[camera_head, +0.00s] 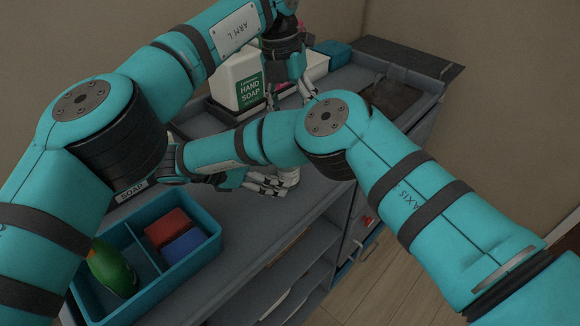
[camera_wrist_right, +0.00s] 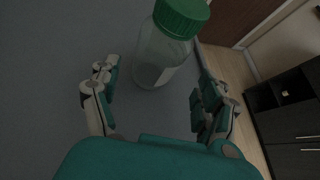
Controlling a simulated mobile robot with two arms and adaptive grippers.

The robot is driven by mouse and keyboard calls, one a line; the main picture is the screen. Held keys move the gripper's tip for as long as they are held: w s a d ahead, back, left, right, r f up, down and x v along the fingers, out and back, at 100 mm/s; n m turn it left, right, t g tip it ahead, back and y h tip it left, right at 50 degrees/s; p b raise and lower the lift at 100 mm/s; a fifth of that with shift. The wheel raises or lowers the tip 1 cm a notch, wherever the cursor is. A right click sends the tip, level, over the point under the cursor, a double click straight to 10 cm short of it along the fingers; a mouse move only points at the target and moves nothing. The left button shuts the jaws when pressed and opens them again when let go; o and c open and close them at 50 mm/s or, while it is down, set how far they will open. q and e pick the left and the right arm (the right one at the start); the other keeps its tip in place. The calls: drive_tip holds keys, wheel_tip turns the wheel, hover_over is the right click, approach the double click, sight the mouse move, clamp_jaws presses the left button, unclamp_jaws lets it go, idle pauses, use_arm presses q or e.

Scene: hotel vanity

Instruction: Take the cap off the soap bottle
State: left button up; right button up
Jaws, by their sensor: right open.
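A clear bottle (camera_wrist_right: 158,58) with a green screw cap (camera_wrist_right: 182,14) stands on the grey counter in the right wrist view. The cap is on the bottle. My right gripper (camera_wrist_right: 158,84) is open, with a finger on each side of the bottle's lower part and gaps showing. In the head view my right gripper (camera_head: 268,184) is low over the counter's front, and the bottle is mostly hidden there. A white container labelled hand soap (camera_head: 238,80) stands at the back.
A teal divided box (camera_head: 208,240) holds a red block (camera_head: 166,228), a blue block (camera_head: 184,246) and a green-yellow item (camera_head: 112,268) at the front left. A teal item (camera_head: 336,52) and a dark basin (camera_head: 392,96) are at the back right. Open shelves lie below the counter.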

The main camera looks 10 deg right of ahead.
use_arm(q)
drive_tip(key=shift+a+y, duration=0.45)
drive_tip(key=shift+y, duration=0.15)
use_arm(e)
drive_tip(key=shift+w+d+r+t+h, duration=0.25)
drive_tip(key=shift+r+t+h, duration=0.15)
drive_tip(key=shift+t+h, duration=0.1)
use_arm(q)
drive_tip(key=shift+a, duration=0.25)
use_arm(e)
drive_tip(key=shift+w+d, duration=0.1)
drive_tip(key=shift+d, duration=0.05)
use_arm(q)
drive_tip(key=shift+d, duration=0.15)
use_arm(e)
drive_tip(key=x, duration=0.6)
drive_tip(key=shift+r, duration=0.2)
use_arm(q)
drive_tip(key=shift+s, duration=0.1)
use_arm(e)
drive_tip(key=shift+w+d+f, duration=0.15)
drive_tip(key=shift+d+f, duration=0.05)
drive_tip(key=shift+d, duration=0.3)
clamp_jaws()
